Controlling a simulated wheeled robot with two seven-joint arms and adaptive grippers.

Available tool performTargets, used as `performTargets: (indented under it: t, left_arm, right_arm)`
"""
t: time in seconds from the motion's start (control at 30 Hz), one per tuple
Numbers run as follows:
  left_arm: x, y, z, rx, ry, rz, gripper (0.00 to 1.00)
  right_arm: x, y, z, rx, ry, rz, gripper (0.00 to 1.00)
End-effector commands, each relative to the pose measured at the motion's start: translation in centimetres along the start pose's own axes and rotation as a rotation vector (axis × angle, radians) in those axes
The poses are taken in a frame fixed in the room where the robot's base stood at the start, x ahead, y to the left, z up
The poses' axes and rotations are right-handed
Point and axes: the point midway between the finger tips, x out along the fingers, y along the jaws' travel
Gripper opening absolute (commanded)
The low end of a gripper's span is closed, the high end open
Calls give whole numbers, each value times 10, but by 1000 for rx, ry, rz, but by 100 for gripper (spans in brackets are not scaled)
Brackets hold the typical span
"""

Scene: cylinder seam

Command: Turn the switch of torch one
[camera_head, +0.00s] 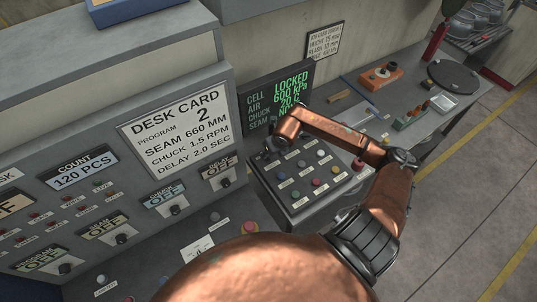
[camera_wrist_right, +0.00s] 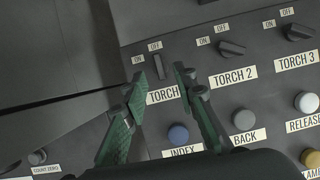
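In the right wrist view, the torch one switch (camera_wrist_right: 159,66) is a thin dark knob above a label reading TORCH, its number hidden by a finger. Its ON and OFF labels sit just above it. The knob stands nearly upright in the picture, unlike the slanted torch 2 knob (camera_wrist_right: 232,48) and torch 3 knob (camera_wrist_right: 299,32). My right gripper (camera_wrist_right: 160,76) is open, with one green-padded finger on each side of the switch. Gaps show between the pads and the knob. In the head view, my right gripper (camera_head: 271,146) is small and dark at the sloped control box (camera_head: 292,212). My left gripper is out of view.
A desk panel (camera_head: 190,85) with several knobs stands left of the box. A lit status screen (camera_head: 285,93) stands behind. A bench with tools (camera_head: 420,85) is at right.

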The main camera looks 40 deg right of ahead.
Motion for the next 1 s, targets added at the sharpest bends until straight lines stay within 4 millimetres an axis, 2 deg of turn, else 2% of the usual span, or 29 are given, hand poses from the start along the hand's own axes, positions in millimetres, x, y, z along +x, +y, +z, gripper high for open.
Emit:
performTargets:
  t: [0.2, 0.4, 0.6, 1.0]
  left_arm:
    - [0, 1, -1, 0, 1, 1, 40]
    - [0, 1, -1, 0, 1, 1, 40]
    - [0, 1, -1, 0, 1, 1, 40]
    - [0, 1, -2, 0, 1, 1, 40]
  right_arm:
    - [-47, -1, 0, -2, -2, -2, 26]
    - [-75, -1, 0, 0, 0, -2, 26]
    - [-85, 0, 0, 1, 1, -1, 26]
    - [-85, 0, 0, 1, 1, 0, 26]
